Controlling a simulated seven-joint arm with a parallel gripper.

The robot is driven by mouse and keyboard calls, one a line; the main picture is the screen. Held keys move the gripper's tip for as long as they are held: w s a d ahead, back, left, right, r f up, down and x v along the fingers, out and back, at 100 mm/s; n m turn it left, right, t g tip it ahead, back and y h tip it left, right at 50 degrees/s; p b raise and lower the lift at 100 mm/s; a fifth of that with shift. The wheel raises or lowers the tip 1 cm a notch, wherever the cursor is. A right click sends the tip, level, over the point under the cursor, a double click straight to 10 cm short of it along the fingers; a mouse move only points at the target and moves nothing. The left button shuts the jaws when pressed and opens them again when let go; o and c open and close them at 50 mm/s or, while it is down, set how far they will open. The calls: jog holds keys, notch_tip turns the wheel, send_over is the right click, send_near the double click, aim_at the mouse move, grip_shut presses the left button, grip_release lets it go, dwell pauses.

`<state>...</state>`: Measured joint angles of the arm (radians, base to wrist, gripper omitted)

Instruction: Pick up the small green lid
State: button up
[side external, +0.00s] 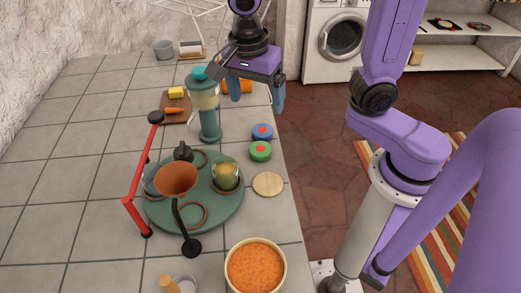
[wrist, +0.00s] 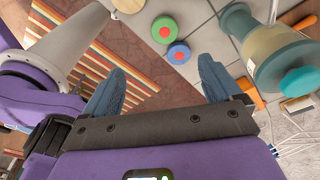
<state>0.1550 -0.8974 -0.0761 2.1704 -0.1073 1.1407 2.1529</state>
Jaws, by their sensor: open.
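The small green lid (side external: 260,151) is a round green disc with a red centre, lying on the tiled counter near its right edge. It also shows in the wrist view (wrist: 165,30), at the top middle. A similar blue lid (side external: 262,131) with a red centre lies just behind it, and in the wrist view (wrist: 179,53) it is nearer my fingers. My gripper (side external: 255,92) is open and empty, above the counter's right edge and farther back than both lids. In the wrist view its two blue fingers (wrist: 165,88) are spread wide apart.
A teal blender (side external: 209,125) stands left of the lids, close to my gripper. A wooden disc (side external: 268,184), a green round tray (side external: 225,212) with a jar and funnel, and a bowl of orange food (side external: 255,268) are nearer the camera. A red-barred stand (side external: 139,180) is at left.

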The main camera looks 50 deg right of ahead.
aim_at(261, 148)
jog(key=f+m, duration=0.1)
jog(key=f, duration=0.4)
jog(key=d+f+m, duration=0.1)
jog(key=f, duration=0.5)
jog(key=w+d+f+m, duration=0.1)
jog(key=f, duration=0.5)
jog(key=shift+d, duration=0.25)
jog(key=c, duration=1.1)
